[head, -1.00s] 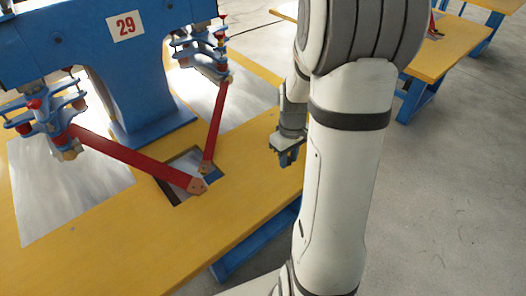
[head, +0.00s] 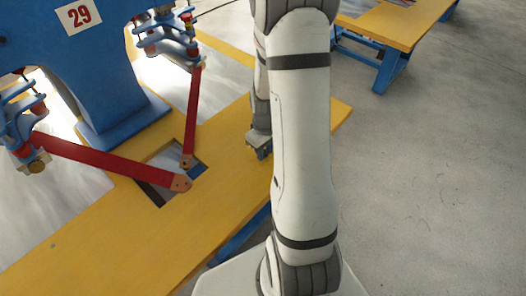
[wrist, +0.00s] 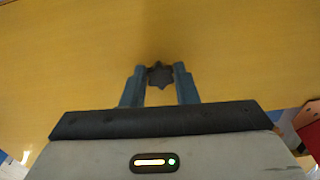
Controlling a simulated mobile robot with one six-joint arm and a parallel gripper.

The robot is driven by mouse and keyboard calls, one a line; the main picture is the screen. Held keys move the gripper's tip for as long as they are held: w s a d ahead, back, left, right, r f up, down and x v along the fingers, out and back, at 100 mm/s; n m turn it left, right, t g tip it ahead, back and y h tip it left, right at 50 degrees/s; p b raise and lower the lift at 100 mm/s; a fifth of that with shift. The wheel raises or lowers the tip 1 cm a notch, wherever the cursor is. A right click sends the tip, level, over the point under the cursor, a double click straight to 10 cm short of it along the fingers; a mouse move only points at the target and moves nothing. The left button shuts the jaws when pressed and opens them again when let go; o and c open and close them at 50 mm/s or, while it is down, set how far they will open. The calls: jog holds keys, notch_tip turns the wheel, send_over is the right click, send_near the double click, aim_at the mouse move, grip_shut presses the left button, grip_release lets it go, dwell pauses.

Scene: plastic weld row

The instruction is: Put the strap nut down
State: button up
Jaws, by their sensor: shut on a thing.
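The strap nut (wrist: 160,76) is a small dark star-shaped piece. It sits between the two blue-grey fingers of my gripper (wrist: 160,72) in the wrist view. The gripper is shut on it, above the yellow table. In the head view my gripper (head: 259,150) hangs over the right part of the yellow table (head: 222,190), partly behind my arm. The nut cannot be made out there. Whether the nut touches the table is not clear.
Red straps (head: 110,161) reach from the blue machine (head: 85,70) marked 29 to a square opening (head: 150,190) in the table, left of my gripper. Bare yellow tabletop lies around the gripper. Another yellow table (head: 395,25) stands at the far right.

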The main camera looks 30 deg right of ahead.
jog(key=shift+f, duration=0.35)
jog(key=o, duration=0.9)
notch_tip(320, 180, up, 12)
jog(key=s+a+r+m+t, duration=0.2)
jog(key=s+a+r+m, duration=0.1)
jog(key=s+a+r, duration=0.9)
jog(key=shift+a+r+t+p, duration=0.2)
jog(key=shift+a+t+p, duration=0.1)
jog(key=shift+p, duration=0.1)
jog(key=shift+s, duration=0.1)
